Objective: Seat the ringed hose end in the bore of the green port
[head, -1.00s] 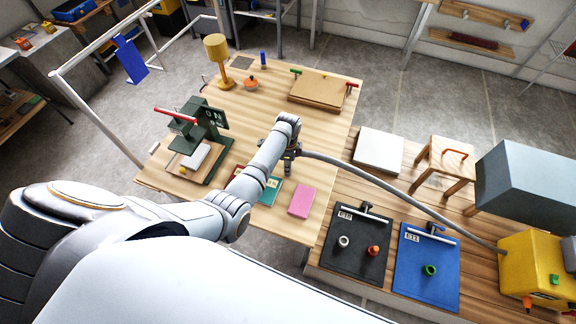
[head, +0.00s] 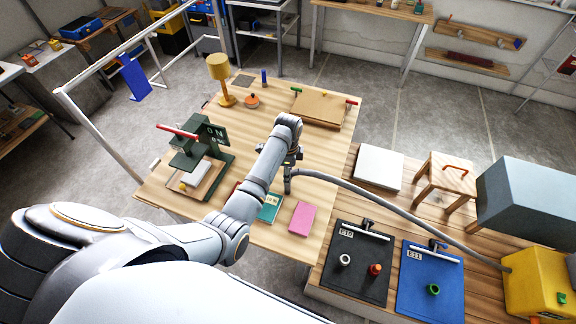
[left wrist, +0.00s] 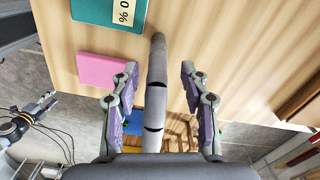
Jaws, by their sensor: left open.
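The grey hose (head: 345,185) runs from my left gripper to the yellow machine at the right. In the left wrist view the hose (left wrist: 157,85) lies between my open left fingers (left wrist: 158,100), with dark rings around it near the fingers; its tip appears to be at the top. Neither finger visibly presses on it. In the head view my left gripper (head: 291,170) is over the wooden table, partly hidden by its own arm. The green port (head: 433,289) stands upright on the blue mat. What seems my right gripper (left wrist: 35,112) shows small in the left wrist view.
A white port (head: 345,260) and a red-orange port (head: 375,269) stand on the black mat (head: 340,280) left of the blue mat (head: 415,275). A pink book (head: 302,218) and teal book (head: 268,207) lie near my left gripper. The yellow machine (head: 530,280) bounds the right.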

